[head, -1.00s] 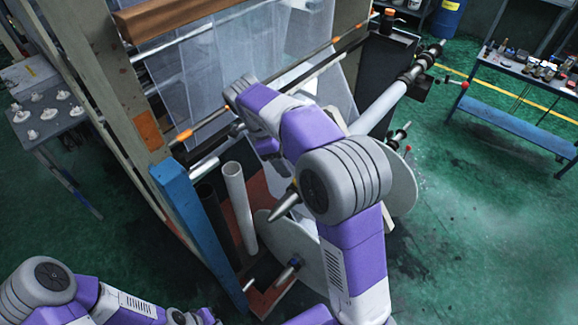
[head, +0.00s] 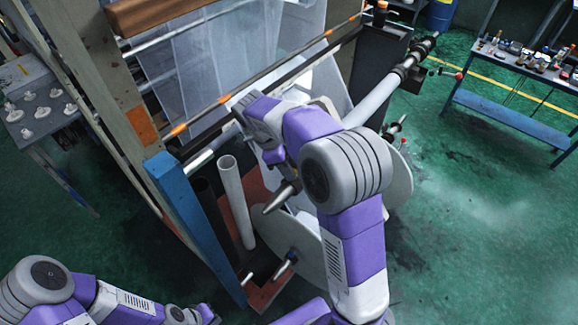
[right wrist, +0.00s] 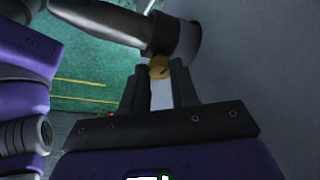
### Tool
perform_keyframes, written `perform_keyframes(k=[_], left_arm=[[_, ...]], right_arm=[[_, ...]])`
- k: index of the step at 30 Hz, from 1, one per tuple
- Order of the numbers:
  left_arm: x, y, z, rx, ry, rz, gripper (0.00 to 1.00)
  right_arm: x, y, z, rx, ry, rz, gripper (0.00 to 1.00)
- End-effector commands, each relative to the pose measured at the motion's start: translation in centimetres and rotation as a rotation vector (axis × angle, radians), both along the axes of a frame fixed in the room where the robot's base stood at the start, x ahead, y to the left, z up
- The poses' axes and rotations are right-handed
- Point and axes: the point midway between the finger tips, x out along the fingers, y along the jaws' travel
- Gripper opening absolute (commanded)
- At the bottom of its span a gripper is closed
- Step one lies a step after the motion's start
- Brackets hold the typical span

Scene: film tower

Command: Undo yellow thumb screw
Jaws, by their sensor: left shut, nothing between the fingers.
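The yellow thumb screw (right wrist: 160,68) shows in the right wrist view, on the underside of a dark collar (right wrist: 177,38) around a shaft (right wrist: 98,17). My right gripper (right wrist: 160,72) has its two dark fingers apart, with the screw at their tips; I cannot tell whether they touch it. In the head view my right arm reaches over the machine, and its wrist (head: 262,117) hides much of what lies behind; the screw cannot be made out there. My left gripper (head: 207,316) is low at the bottom edge of the head view, shut and away from the machine.
A blue post (head: 190,220), a white tube (head: 236,200) and large pale discs (head: 398,175) stand close around my right arm. A long roller (head: 375,100) runs behind it. A tool table (head: 520,75) stands at right, with open green floor before it.

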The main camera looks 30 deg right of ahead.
Motion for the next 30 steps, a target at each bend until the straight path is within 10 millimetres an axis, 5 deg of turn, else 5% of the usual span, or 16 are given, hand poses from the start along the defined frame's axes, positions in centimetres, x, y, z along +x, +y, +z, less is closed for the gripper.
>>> perform_keyframes(k=[14, 30], left_arm=[[0.0, 0.0, -0.4, 0.0, 0.0, 0.0, 0.0], [0.0, 0.0, -3.2, 0.0, 0.0, 0.0, 0.0]], right_arm=[[-0.1, 0.0, 0.0, -0.001, -0.002, 0.073, 0.0], [-0.5, 0.1, -0.1, -0.001, -0.003, 0.528, 0.0]])
